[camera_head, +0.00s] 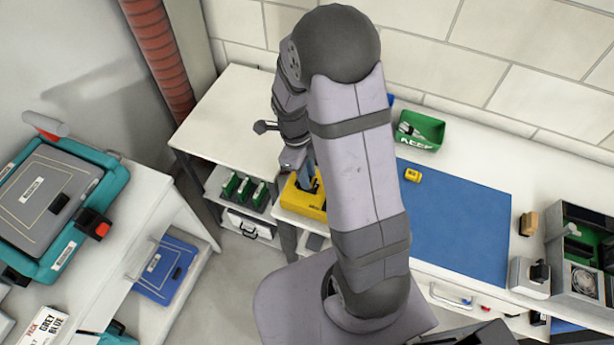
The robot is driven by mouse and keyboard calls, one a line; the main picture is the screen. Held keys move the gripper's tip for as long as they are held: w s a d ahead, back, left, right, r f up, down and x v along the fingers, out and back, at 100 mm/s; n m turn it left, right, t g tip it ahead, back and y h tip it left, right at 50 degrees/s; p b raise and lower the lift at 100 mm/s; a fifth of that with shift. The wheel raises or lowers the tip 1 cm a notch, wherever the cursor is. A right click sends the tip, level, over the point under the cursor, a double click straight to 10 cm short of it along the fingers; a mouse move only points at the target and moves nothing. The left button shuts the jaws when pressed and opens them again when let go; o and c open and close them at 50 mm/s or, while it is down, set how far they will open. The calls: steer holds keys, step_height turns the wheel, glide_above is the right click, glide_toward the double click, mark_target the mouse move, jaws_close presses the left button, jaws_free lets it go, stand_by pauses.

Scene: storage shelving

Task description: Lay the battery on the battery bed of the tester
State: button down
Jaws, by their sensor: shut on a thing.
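A yellow case (299,203), which looks like the tester, stands at the front left of the long bench, partly covered by my arm. My gripper (308,183) points down over this case and is small in the view. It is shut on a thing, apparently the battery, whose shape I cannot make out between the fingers. I cannot tell whether the held thing touches the case. The battery bed cannot be made out behind my gripper and arm.
A blue mat (458,220) covers the bench right of my arm, with a small yellow object (412,175) on it. A green bin (420,130) stands behind. A grey organiser (583,245) is at right. A teal case (45,195) lies on the left bench. The white bench top (228,120) behind left is mostly clear.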

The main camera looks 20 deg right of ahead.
steer(key=shift+f, duration=0.95)
steer(key=shift+f, duration=0.1)
steer(key=c, duration=1.6)
jaws_free()
steer(key=shift+o, duration=0.2)
step_height(320, 180, up, 12)
steer(key=w+a+b, duration=0.1)
steer(key=b, duration=0.1)
steer(key=shift+w+a, duration=0.15)
